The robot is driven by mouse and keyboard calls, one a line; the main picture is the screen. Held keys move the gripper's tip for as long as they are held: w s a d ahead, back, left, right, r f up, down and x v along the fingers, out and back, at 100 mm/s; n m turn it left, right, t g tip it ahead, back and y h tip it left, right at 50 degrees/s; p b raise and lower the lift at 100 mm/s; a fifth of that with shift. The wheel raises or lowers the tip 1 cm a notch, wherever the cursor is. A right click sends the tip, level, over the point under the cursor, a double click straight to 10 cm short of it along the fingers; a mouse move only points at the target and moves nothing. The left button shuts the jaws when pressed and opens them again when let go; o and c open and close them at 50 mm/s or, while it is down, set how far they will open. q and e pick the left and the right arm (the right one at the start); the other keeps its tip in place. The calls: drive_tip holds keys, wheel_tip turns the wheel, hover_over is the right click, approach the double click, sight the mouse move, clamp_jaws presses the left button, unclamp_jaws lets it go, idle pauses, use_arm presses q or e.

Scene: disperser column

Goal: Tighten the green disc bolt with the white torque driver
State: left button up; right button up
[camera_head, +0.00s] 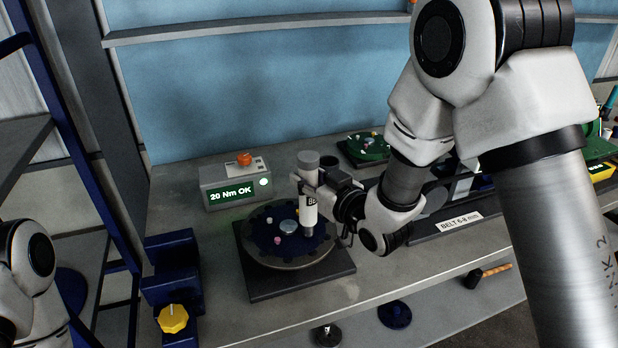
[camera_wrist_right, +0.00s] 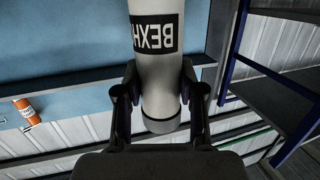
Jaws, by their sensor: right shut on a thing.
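The white torque driver (camera_head: 309,208) stands nearly upright over the dark blue disc (camera_head: 264,237), on its right-hand part. My right gripper (camera_head: 318,190) is shut around the driver's body. In the right wrist view the driver (camera_wrist_right: 158,68), with a black label, sits between the two fingers of my right gripper (camera_wrist_right: 160,92). Whether the driver's tip touches a bolt is hidden. Small coloured bolts show on the blue disc, including a pink one (camera_head: 277,240). A green disc (camera_head: 371,146) lies farther back on a dark plate. My left gripper is out of view.
A grey box (camera_head: 234,183) with an orange knob reads "20 Nm OK". A dark square plate (camera_head: 333,270) lies under the blue disc. A tray labelled "BELT 6-8 mm" (camera_head: 461,221) is to the right. The bench is bare at front left (camera_head: 228,290).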

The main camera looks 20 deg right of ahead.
drive_tip(key=shift+f+b, duration=0.4)
drive_tip(key=shift+b, duration=0.3)
idle(0.7)
idle(0.6)
